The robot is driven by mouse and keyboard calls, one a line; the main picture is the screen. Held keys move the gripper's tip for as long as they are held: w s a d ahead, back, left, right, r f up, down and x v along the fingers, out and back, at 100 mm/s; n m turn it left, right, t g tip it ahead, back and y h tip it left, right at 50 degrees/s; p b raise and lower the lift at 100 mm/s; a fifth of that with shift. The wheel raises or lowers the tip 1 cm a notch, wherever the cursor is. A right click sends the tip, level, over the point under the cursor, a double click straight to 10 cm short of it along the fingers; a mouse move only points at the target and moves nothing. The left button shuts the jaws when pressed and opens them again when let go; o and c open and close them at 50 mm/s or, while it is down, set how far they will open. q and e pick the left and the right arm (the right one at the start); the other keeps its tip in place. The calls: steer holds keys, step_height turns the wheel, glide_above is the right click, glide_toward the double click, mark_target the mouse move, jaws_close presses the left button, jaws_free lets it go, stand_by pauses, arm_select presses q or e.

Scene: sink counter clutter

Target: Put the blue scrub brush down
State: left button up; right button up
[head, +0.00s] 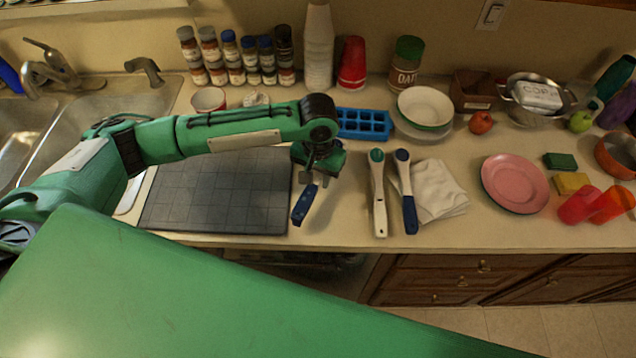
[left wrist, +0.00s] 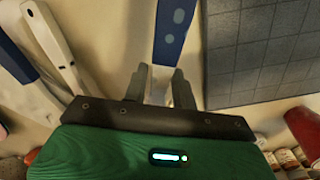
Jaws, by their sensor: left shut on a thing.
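The blue scrub brush (head: 304,205) shows as a blue handle slanting down from my left gripper (head: 314,181). In the left wrist view the brush (left wrist: 174,30) runs up from between the fingertips of the left gripper (left wrist: 163,76). The gripper is shut on it. The rest of the brush is hidden by the gripper, and I cannot tell whether it touches the counter. My right gripper is not in view.
A dark grey mat (head: 215,195) lies left of the brush. A white brush (head: 379,195), a blue-and-white brush (head: 407,195) and a white cloth (head: 438,190) lie to its right. A blue ice tray (head: 365,124) is behind. Bare counter (head: 338,215) lies between.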

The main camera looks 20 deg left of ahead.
arm_select(q)
steer(key=shift+f, duration=0.3)
step_height(320, 180, down, 3)
steer(key=shift+f+p, duration=0.2)
steer(key=shift+p, duration=0.25)
steer(key=shift+f, duration=0.35)
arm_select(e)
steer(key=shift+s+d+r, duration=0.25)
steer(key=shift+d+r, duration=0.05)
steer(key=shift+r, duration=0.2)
arm_select(q)
steer(key=shift+f, duration=0.15)
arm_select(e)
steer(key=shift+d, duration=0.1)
arm_select(q)
steer(key=o, duration=0.9)
steer(key=shift+o, duration=0.2)
